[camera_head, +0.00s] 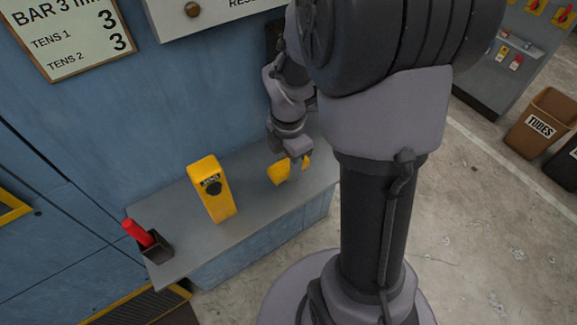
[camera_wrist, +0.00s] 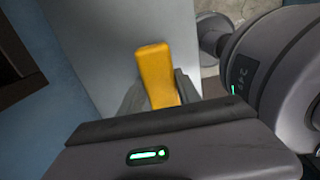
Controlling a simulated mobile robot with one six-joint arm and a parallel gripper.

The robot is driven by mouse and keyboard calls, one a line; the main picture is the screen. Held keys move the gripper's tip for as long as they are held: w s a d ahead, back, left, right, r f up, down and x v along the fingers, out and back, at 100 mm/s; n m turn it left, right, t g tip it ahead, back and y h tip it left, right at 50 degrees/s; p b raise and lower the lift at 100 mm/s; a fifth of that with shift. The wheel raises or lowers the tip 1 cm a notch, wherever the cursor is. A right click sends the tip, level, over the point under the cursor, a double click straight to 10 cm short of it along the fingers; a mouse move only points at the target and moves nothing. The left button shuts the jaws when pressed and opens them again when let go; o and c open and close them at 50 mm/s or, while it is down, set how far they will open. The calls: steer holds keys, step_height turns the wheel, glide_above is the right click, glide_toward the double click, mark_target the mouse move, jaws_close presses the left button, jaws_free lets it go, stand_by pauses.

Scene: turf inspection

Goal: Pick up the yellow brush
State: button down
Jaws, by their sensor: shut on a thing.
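The yellow brush (camera_head: 279,173) is at the right part of the grey shelf in the head view. It shows as a yellow block in the wrist view (camera_wrist: 156,72), standing out from between the fingers. My gripper (camera_head: 297,164) is shut on it from above. The wrist view shows the fingers (camera_wrist: 160,97) on both sides of the block. The fingers hide its lower part. I cannot tell whether the brush touches the shelf or hangs just above it.
A small dark box (camera_head: 156,249) with a red-handled thing (camera_head: 138,233) is at the shelf's left end. A blue wall (camera_head: 190,90) rises behind. A brown bin (camera_head: 542,120) stands far right.

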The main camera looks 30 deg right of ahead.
steer(key=s+a+r+b, duration=0.2)
steer(key=s+a+b, duration=0.3)
steer(key=s, duration=0.9)
steer(key=shift+a+b, duration=0.35)
steer(key=shift+a, duration=0.8)
